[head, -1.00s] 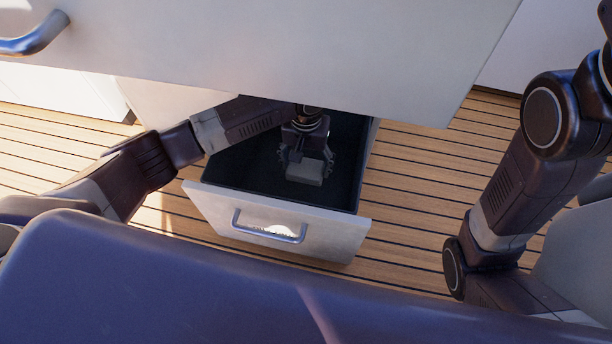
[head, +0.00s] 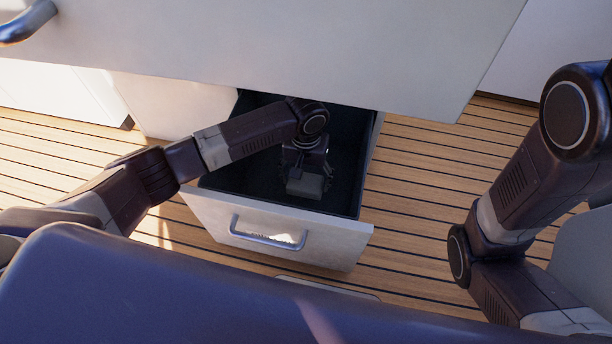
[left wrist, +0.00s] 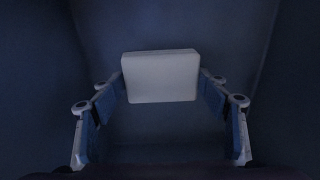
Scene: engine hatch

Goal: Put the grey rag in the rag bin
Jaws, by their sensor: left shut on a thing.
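The grey rag (head: 305,186) is a small folded block, held inside the open lower drawer in the head view. It shows as a pale rectangle in the left wrist view (left wrist: 160,77). My left gripper (head: 304,176) reaches down into the drawer and is shut on the rag, with a finger at each side of it. The drawer (head: 290,232) has a dark inside, a pale front and a metal handle; it appears to be the rag bin, though no label shows. Whether the rag touches the drawer floor I cannot tell. My right gripper is out of view.
A larger pale drawer or cabinet front (head: 270,45) overhangs the back of the open drawer, close to my left arm. Its blue-lit handle (head: 28,22) is at top left. Slatted wooden floor (head: 420,190) lies clear to the right of the drawer.

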